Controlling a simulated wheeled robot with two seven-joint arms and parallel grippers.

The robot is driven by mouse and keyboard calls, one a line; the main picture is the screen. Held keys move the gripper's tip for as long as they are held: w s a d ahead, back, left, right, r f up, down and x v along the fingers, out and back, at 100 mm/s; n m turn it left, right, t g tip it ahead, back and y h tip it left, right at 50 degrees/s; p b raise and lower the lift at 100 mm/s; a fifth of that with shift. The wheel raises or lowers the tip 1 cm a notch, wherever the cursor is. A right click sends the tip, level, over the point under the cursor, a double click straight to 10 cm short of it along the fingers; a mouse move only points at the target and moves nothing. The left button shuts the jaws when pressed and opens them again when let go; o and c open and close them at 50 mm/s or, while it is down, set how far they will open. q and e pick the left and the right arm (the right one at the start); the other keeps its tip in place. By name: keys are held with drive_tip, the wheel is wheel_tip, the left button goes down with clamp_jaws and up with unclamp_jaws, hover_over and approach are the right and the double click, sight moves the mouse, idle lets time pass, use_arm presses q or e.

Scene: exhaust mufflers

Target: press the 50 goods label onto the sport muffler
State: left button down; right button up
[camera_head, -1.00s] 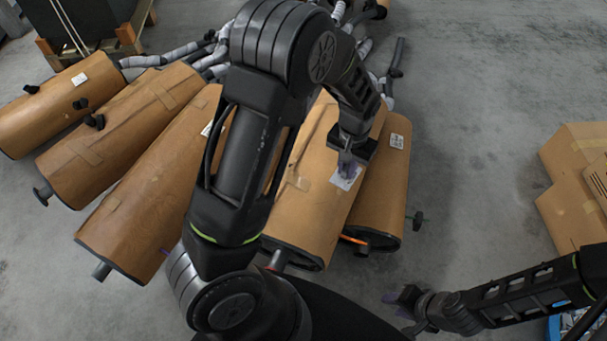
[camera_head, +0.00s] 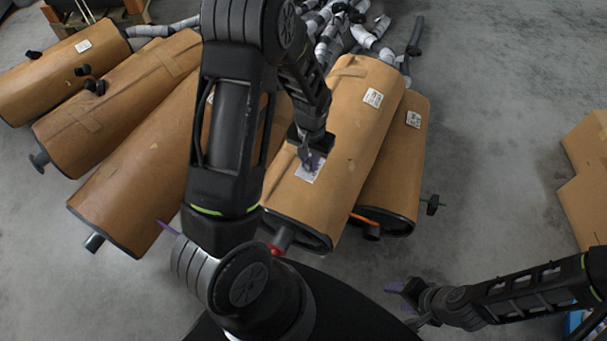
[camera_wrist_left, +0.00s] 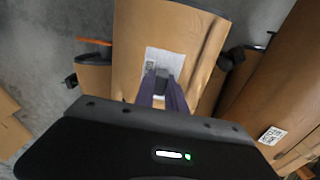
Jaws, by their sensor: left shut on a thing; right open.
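The white printed label (camera_head: 308,174) is at my left gripper (camera_head: 312,158), against or just above the brown wrapped muffler (camera_head: 345,130) with a red-ended pipe. In the left wrist view the label (camera_wrist_left: 163,62) looks flat over the brown wrap. The purple fingers of my left gripper (camera_wrist_left: 163,88) are shut on it at its near edge, with a small grey piece between the tips. Whether the label's whole face touches the wrap cannot be told. My right gripper (camera_head: 405,296) is open and empty over the floor at the lower right.
Another wrapped muffler (camera_head: 393,165) with an orange-marked pipe lies close on the right. Several more wrapped mufflers (camera_head: 125,110) lie on the left, partly behind my left arm. Grey pipes (camera_head: 345,30) crowd the back. Cardboard boxes (camera_head: 585,165) stand at the right edge; floor between is clear.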

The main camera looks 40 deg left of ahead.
sight(303, 186)
use_arm(q)
drive_tip(key=shift+s+a+f, duration=0.2)
drive_tip(key=shift+a+f, duration=0.1)
drive_tip(key=shift+f, duration=0.25)
drive_tip(key=shift+s+a+f, duration=0.2)
drive_tip(key=shift+a+f, duration=0.05)
drive_tip(key=shift+f, duration=0.25)
drive_tip(key=shift+s+a+f, duration=0.1)
drive_tip(key=shift+s+a, duration=0.05)
use_arm(e)
drive_tip(key=shift+f, duration=0.7)
drive_tip(key=shift+f, duration=0.1)
use_arm(q)
drive_tip(key=shift+f+b, duration=3.05)
drive_tip(key=shift+f, duration=0.45)
use_arm(e)
drive_tip(key=shift+f, duration=2.8)
use_arm(q)
drive_tip(key=shift+f, duration=0.35)
use_arm(e)
drive_tip(key=shift+f, duration=0.25)
use_arm(q)
drive_tip(key=shift+r, duration=0.5)
use_arm(e)
drive_tip(key=shift+r, duration=0.35)
use_arm(q)
drive_tip(key=shift+f+b, duration=0.3)
drive_tip(key=shift+f, duration=0.3)
use_arm(e)
drive_tip(key=shift+f, duration=0.45)
